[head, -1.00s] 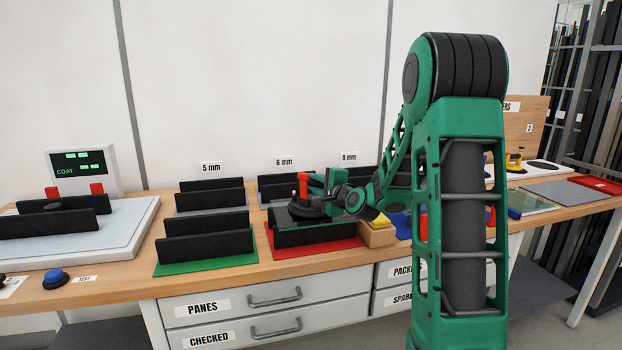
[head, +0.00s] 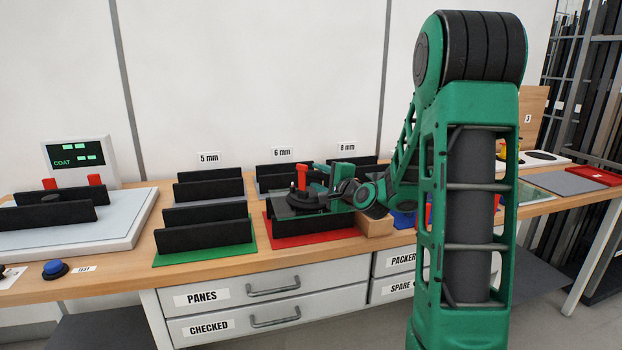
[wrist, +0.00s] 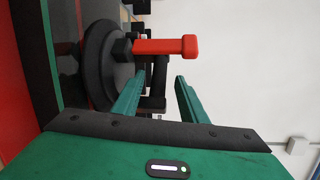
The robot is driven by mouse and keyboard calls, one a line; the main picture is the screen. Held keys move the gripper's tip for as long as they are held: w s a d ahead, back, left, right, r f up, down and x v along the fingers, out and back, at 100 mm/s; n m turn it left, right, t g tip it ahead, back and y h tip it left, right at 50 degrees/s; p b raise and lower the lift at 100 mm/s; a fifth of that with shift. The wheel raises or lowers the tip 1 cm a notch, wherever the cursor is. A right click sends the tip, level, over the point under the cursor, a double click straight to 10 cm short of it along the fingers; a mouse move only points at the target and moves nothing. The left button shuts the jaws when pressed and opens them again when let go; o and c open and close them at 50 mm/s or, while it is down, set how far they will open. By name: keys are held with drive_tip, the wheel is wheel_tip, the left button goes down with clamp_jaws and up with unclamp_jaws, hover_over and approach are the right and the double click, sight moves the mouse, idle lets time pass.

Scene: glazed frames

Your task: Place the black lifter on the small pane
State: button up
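The black lifter (head: 303,197) is a round black cup with a red lever (head: 301,177). It sits on a dark glass pane (head: 284,209) over the black rack on the red mat. In the wrist view the lifter's cup (wrist: 103,65) lies flat against the pane (wrist: 67,60), with the red lever (wrist: 168,46) sticking out. My gripper (head: 325,174) is just right of the lifter. In the wrist view my gripper (wrist: 155,88) is open, its two green fingers apart. A dark bar of the lifter shows between or just beyond them; no contact is clear.
A green mat (head: 235,253) with black racks lies left, and a grey coat tester (head: 120,235) stands beyond it. A wooden block (head: 374,225) is close to my wrist. A red tray (head: 590,176) is far right.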

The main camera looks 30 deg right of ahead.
drive_tip(key=s, duration=0.5)
drive_tip(key=s+r, duration=0.1)
drive_tip(key=s, duration=0.1)
drive_tip(key=shift+s+a, duration=0.3)
drive_tip(key=shift+s, duration=0.1)
drive_tip(key=s+a+f+n+g+y, duration=0.2)
drive_tip(key=s+a+f+n+g, duration=0.55)
drive_tip(key=s+f+n, duration=0.2)
drive_tip(key=s+a+n+g, duration=0.1)
drive_tip(key=s+n+g, duration=0.4)
drive_tip(key=s, duration=2.1)
drive_tip(key=f+g, duration=0.1)
drive_tip(key=g, duration=0.3)
drive_tip(key=shift+s+h, duration=0.15)
drive_tip(key=shift+h, duration=0.15)
drive_tip(key=shift+w+f, duration=0.2)
drive_tip(key=shift+w, duration=0.4)
